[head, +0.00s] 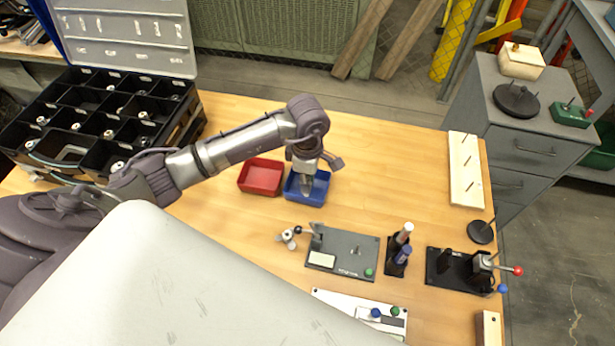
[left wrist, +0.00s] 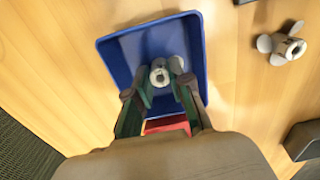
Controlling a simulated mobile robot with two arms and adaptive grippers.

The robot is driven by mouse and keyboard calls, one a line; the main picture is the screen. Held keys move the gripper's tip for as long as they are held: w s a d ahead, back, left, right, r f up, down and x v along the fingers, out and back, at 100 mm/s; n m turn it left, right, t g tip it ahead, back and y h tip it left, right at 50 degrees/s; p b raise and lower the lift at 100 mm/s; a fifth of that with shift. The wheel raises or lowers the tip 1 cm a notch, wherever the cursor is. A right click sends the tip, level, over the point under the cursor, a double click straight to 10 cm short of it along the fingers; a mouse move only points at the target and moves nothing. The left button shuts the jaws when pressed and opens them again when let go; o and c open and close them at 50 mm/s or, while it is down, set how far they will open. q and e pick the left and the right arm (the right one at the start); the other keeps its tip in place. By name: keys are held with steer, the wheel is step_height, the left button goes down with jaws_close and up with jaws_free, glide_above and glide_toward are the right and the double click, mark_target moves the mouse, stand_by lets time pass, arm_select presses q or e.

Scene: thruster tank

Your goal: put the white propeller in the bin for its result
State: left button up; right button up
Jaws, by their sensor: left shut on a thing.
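A blue bin (head: 321,194) stands on the wooden table, beside a red bin (head: 262,178) on its left. My left gripper (head: 306,183) points down into the blue bin. In the left wrist view its fingers (left wrist: 163,88) are shut on a pale propeller (left wrist: 160,73), which is inside the walls of the blue bin (left wrist: 107,60). I cannot tell whether the propeller touches the bin floor. A second pale grey propeller (left wrist: 282,44) lies on the table outside the bin; it also shows in the head view (head: 289,237). My right gripper is not in view.
A dark fixture plate (head: 345,252), a stand with upright cylinders (head: 399,250) and a lever device (head: 465,270) stand at the front right. A black compartment case (head: 100,115) is at the left. A pegged wooden board (head: 465,170) lies at the right edge. The table's back middle is clear.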

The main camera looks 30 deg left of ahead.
arm_select(q)
steer(key=shift+f, duration=0.2)
steer(key=o, duration=0.8)
steer(key=shift+r, duration=0.1)
steer(key=shift+r, duration=0.35)
step_height(320, 180, up, 12)
steer(key=shift+f+b, duration=0.2)
steer(key=shift+b, duration=0.75)
